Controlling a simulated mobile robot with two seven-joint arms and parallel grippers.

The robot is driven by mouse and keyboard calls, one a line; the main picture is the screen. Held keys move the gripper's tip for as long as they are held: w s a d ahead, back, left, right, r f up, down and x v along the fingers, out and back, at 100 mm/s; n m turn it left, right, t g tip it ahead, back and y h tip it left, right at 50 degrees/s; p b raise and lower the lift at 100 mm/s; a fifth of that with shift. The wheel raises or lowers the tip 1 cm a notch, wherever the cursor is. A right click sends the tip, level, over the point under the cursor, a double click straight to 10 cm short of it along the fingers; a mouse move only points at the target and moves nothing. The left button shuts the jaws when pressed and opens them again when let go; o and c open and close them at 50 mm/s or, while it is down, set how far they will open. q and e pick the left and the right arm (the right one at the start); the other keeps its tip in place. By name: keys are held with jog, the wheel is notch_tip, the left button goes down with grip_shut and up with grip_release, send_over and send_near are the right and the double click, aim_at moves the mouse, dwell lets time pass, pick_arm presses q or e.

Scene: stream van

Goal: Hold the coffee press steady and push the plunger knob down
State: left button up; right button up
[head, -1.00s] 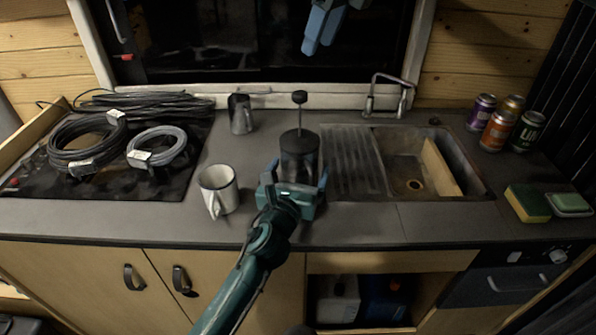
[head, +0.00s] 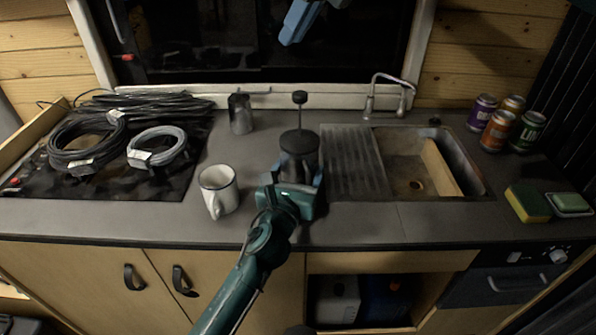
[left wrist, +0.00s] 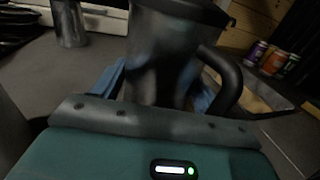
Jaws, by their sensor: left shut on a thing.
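The dark coffee press (head: 300,158) stands upright on the counter left of the sink. Its plunger knob (head: 299,97) sits high on a thin rod, well above the lid. My left gripper (head: 296,190) is shut on the press's body from the front. In the left wrist view the press (left wrist: 165,60) stands between the blue fingers, with its black handle (left wrist: 228,80) to the right. My right gripper (head: 297,22) is at the top edge, above and behind the knob and clear of it. Its fingertips are close together, and whether they are open is unclear.
A white mug (head: 219,188) stands left of the press, and a metal pitcher (head: 240,113) behind it. Coiled cables (head: 85,145) lie at the left. The sink (head: 440,165) with its tap (head: 385,90) is at the right, with several cans (head: 497,130) and a sponge (head: 528,204) beyond.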

jog(key=a+r+y, duration=0.2)
jog(key=a, duration=0.1)
jog(key=s+a+r+m+y, duration=0.1)
jog(key=a+r+y, duration=0.1)
jog(key=a+r, duration=0.1)
jog(key=a+r+m+y, duration=0.1)
jog(key=a+r+y, duration=0.1)
jog(key=a+y, duration=0.1)
jog(key=shift+s+a+r, duration=0.2)
jog(key=shift+a, duration=0.15)
grip_shut()
jog(key=w+a+r+m+t+y, duration=0.25)
jog(key=r+m+t+y, duration=0.25)
jog(key=r+m+y, duration=0.5)
jog(key=w+d+r+m+t+h, duration=0.3)
jog(key=w+d+m+t+h, duration=0.55)
jog(key=m, duration=0.85)
jog(key=m+g+h, duration=1.1)
jog(key=m, duration=0.1)
send_over(302, 94)
notch_tip(302, 94, down, 24)
jog(key=shift+r, duration=0.2)
jog(key=shift+s+f, duration=0.15)
jog(key=shift+f, duration=0.25)
pick_arm(q)
jog(key=shift+f, duration=0.1)
pick_arm(e)
jog(key=shift+f, duration=2.15)
jog(key=shift+f, duration=0.1)
